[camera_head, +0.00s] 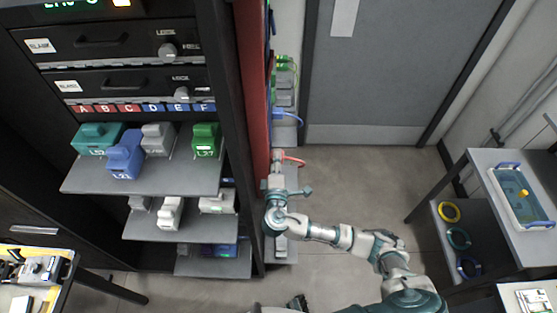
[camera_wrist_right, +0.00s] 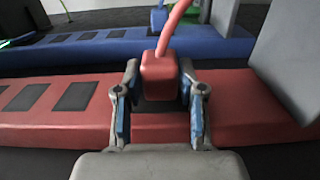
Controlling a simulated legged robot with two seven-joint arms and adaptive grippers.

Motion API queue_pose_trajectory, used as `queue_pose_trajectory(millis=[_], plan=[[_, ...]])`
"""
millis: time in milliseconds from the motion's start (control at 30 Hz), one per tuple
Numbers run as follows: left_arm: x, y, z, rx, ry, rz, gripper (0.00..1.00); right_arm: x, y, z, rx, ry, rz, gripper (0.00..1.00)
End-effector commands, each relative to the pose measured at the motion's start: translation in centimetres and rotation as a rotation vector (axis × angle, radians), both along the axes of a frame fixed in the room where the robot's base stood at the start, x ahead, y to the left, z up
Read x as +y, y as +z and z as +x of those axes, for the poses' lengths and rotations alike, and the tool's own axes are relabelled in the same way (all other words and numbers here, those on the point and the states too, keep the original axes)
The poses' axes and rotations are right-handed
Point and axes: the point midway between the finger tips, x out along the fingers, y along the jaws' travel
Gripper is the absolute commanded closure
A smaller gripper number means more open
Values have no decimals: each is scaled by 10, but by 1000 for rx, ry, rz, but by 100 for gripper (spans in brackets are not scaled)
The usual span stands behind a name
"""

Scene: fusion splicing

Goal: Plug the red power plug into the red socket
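The red plug (camera_wrist_right: 159,76) is a small block with a red cable (camera_wrist_right: 174,26) rising from it. In the right wrist view it sits between the fingertips of my right gripper (camera_wrist_right: 160,85), which appears shut on its sides. It is over a dark opening in the red socket strip (camera_wrist_right: 245,112); how deep it sits cannot be told. In the head view my right gripper (camera_head: 277,190) is at the lower part of the narrow rack side, and the red cable (camera_head: 293,159) loops out just above it. The plug is hidden there. My left gripper is not in view.
A blue socket strip (camera_wrist_right: 85,52) lies beyond the red one. In the head view, a blue cable (camera_head: 292,116) and green cables (camera_head: 285,63) are above on the rack. Shelves with coloured modules (camera_head: 125,155) stand left. Floor (camera_head: 350,175) is clear to the right.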

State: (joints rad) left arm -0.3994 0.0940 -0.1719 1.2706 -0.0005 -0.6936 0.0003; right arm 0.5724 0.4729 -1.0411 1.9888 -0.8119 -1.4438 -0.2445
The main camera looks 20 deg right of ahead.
Motion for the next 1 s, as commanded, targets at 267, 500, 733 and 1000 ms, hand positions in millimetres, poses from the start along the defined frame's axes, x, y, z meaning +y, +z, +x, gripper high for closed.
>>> queue_pose_trajectory(millis=[267, 500, 733, 1000], plan=[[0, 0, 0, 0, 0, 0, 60, 0, 0, 0, 0, 1, 0, 36], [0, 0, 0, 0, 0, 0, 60, 4, -1, -10, 3, 3, 1, 36], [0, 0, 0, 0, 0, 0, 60, 17, -2, -54, 4, 4, 4, 36], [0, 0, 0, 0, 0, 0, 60, 30, -2, -100, 4, 3, 2, 36]])
